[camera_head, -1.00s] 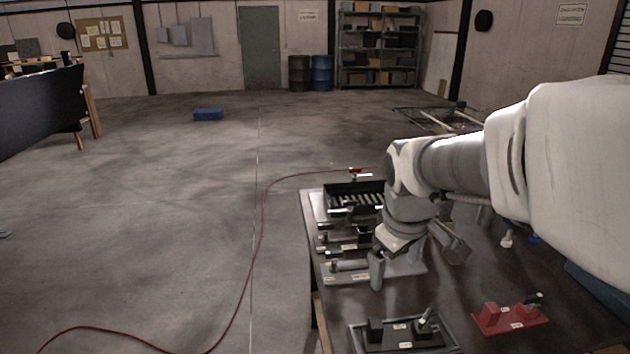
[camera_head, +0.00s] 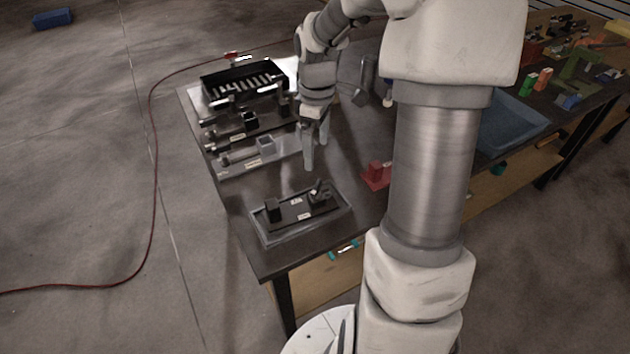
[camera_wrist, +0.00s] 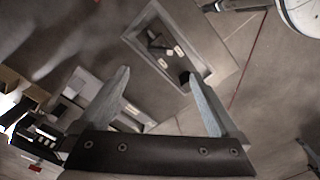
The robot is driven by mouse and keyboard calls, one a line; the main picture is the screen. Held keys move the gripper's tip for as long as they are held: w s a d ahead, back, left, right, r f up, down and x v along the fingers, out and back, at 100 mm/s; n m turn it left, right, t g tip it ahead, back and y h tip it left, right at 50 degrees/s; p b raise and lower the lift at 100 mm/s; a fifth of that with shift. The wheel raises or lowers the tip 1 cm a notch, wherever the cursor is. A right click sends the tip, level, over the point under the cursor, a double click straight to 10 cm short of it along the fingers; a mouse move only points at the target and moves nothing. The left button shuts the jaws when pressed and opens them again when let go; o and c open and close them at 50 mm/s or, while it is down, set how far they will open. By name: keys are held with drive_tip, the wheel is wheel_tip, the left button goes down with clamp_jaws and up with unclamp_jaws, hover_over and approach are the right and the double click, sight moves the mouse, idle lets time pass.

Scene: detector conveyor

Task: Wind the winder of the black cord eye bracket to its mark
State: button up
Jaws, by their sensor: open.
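A black bracket (camera_head: 303,212) lies in a shallow grey tray (camera_head: 262,240) at the table's near end. It has a black block at its left end, a winder (camera_head: 320,190) with a metal-looking part at its right end, and small white labels. I cannot read the labels or the mark. My gripper (camera_head: 316,157) is open, empty and pointing down, above and behind the tray. In the wrist view the bracket (camera_wrist: 160,45) and tray (camera_wrist: 140,32) lie beyond my open fingers (camera_wrist: 157,75), apart from them. The right finger partly overlaps the tray's edge.
A grey bracket (camera_head: 262,150), another black bracket (camera_head: 248,122) and a black slotted box (camera_head: 222,82) stand along the table's left side. A red bracket (camera_head: 374,176) stands right of the tray, partly behind my arm. A blue bin (camera_head: 510,125) is farther right.

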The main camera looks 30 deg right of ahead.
sight(316, 186)
wheel_tip(316, 186, down, 12)
drive_tip(key=shift+b, duration=0.6)
drive_tip(key=c, duration=1.4)
drive_tip(key=shift+m, duration=0.4)
drive_tip(key=m+b, duration=0.1)
drive_tip(key=m, duration=0.2)
drive_tip(key=shift+m, duration=0.3)
drive_tip(key=shift+m+b, duration=0.4)
drive_tip(key=shift+m, duration=1.8)
